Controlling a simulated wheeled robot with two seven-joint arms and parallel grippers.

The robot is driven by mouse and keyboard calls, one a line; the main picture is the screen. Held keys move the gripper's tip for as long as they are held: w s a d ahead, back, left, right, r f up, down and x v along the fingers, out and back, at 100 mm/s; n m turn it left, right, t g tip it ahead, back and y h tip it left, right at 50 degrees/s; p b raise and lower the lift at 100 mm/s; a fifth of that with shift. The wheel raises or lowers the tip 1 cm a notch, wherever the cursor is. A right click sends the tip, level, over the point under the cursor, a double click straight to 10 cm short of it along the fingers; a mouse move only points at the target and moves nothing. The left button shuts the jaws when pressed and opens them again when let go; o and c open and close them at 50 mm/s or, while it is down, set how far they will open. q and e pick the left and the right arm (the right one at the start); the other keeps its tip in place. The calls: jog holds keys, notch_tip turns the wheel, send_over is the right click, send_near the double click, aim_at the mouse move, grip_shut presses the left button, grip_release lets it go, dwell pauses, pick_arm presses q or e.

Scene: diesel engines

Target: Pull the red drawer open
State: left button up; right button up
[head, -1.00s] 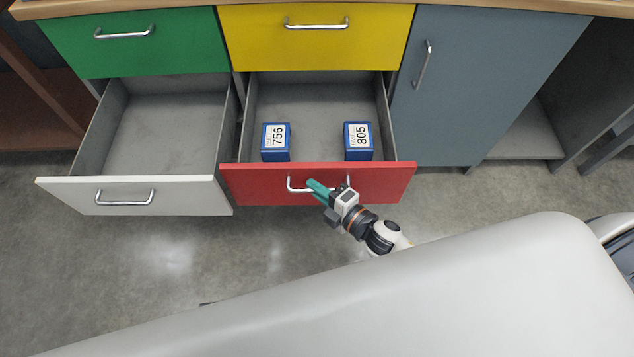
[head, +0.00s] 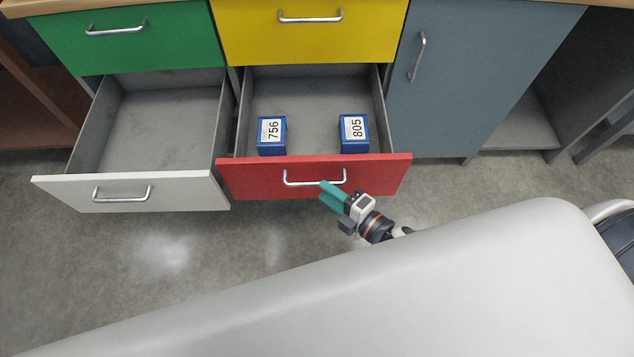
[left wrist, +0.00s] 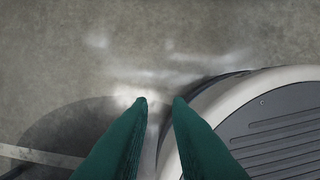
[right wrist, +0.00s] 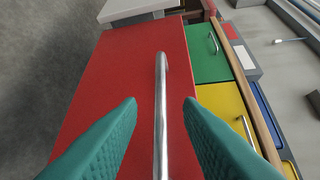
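The red drawer (head: 250,179) stands pulled out below the yellow drawer, its inside showing. Its silver bar handle (head: 300,183) is on the front face and also shows in the right wrist view (right wrist: 160,115). Two blue boxes, marked 756 (head: 271,136) and 805 (head: 354,133), sit inside it. My right gripper (head: 324,192) is at the right part of the handle; in its wrist view the green fingers are apart, with the bar showing between them and touching neither. My left gripper (left wrist: 160,100) is over bare floor, its fingers slightly apart and empty.
The white drawer (head: 70,195) on the left is also pulled out and empty. The green drawer (head: 60,45) and yellow drawer (head: 245,42) above are closed, as is the grey-blue door (head: 480,70). The floor in front of the drawers is clear.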

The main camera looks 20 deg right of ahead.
pick_arm(q)
jog(key=shift+s+f, duration=0.2)
jog(key=shift+f, duration=0.35)
pick_arm(e)
jog(key=v, duration=0.7)
pick_arm(q)
jog(key=shift+s+d, duration=0.1)
